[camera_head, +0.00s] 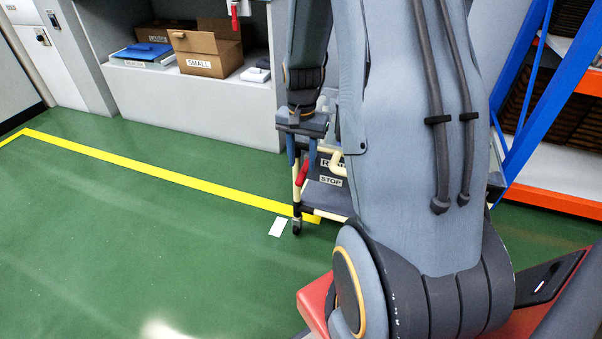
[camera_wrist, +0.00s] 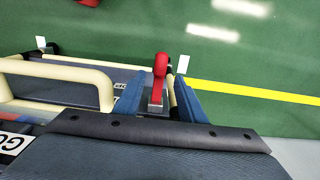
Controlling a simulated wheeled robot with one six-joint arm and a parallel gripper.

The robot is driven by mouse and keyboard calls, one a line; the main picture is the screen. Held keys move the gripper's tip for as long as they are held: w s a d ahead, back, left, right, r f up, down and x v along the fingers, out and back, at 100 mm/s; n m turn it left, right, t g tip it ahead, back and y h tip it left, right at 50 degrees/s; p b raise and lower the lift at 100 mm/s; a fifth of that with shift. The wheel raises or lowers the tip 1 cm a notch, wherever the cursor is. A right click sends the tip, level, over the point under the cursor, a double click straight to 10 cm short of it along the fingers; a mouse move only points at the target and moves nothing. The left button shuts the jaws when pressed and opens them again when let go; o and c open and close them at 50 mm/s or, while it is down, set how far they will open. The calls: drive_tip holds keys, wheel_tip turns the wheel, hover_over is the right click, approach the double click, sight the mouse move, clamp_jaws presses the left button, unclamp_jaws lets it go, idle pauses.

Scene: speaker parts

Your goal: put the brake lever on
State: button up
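The red brake lever (camera_head: 302,172) is on the side of a cart with cream tubes (camera_head: 338,162), below my gripper (camera_head: 301,152). In the wrist view the lever (camera_wrist: 159,72) has a rounded red grip and a grey metal base. My gripper's two blue fingers (camera_wrist: 158,100) are apart, one on each side of the lever, with a visible gap at both sides. I cannot tell how deep the lever sits between them. My arm hides much of the cart in the head view.
A cream handle tube (camera_wrist: 70,75) of the cart runs left of the fingers. A yellow floor line (camera_head: 160,173) and a white card (camera_head: 279,227) lie near the cart. A shelf with a "SMALL" box (camera_head: 205,65) stands behind. The green floor at left is clear.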

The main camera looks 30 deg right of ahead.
sight(302, 173)
drive_tip(key=shift+f+b, duration=0.6)
drive_tip(key=shift+f, duration=1.65)
drive_tip(key=shift+c, duration=0.2)
clamp_jaws()
